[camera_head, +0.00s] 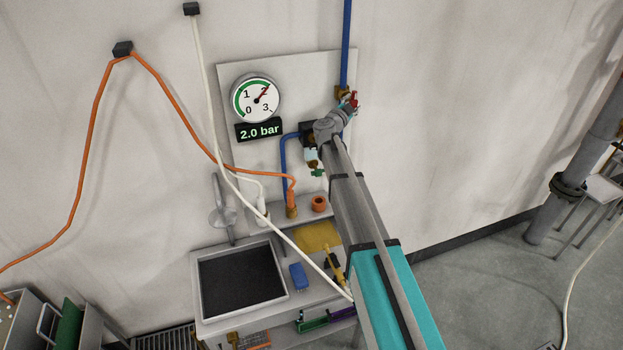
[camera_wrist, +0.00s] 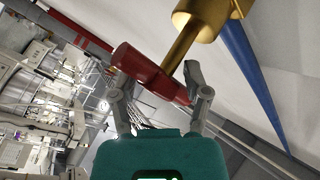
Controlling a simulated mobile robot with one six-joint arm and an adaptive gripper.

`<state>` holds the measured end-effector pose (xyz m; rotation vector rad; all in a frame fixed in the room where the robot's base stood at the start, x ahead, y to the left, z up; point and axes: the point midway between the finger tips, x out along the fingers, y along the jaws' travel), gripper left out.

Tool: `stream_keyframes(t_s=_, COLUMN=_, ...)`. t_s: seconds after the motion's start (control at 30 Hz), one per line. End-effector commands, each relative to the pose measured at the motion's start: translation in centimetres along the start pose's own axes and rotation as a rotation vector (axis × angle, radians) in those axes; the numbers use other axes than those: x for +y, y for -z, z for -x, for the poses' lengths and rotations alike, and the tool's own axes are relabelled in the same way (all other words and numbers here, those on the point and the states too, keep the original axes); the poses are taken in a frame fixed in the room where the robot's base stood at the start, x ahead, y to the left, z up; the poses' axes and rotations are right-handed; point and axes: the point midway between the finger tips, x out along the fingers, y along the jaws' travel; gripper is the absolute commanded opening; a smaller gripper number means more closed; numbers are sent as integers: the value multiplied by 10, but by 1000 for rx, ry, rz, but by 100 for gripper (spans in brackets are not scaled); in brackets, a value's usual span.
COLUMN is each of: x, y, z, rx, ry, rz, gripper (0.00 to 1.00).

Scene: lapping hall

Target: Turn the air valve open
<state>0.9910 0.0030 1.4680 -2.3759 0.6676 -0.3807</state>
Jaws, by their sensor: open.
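The air valve has a brass body (camera_head: 342,91) on the blue pipe and a red handle (camera_head: 353,99). In the wrist view the brass body (camera_wrist: 208,18) is at the top, and the red handle (camera_wrist: 150,72) lies across between my fingers. My gripper (camera_wrist: 156,86) is open, with a finger on each side of the handle. I cannot tell whether either finger touches it. In the head view my wrist hides part of the valve area.
A round gauge (camera_head: 256,98) above a display (camera_head: 260,130) reading 2.0 bar hangs on the wall panel (camera_head: 290,80). Below, a bench holds a dark tray (camera_head: 202,319) and a blue block (camera_head: 298,276). Orange (camera_head: 85,165) and white (camera_head: 206,90) hoses hang nearby. Floor at right is mostly clear.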

Motion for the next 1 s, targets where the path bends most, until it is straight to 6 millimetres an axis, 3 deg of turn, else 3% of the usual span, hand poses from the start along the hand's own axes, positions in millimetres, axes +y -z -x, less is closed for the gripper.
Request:
stream_keyframes(t_s=0.27, x=-3, y=3, z=0, rx=-69, ry=-69, rz=-78, gripper=61)
stream_keyframes(t_s=1.0, x=-6, y=8, z=100, rx=-72, ry=-70, rz=-79, gripper=61)
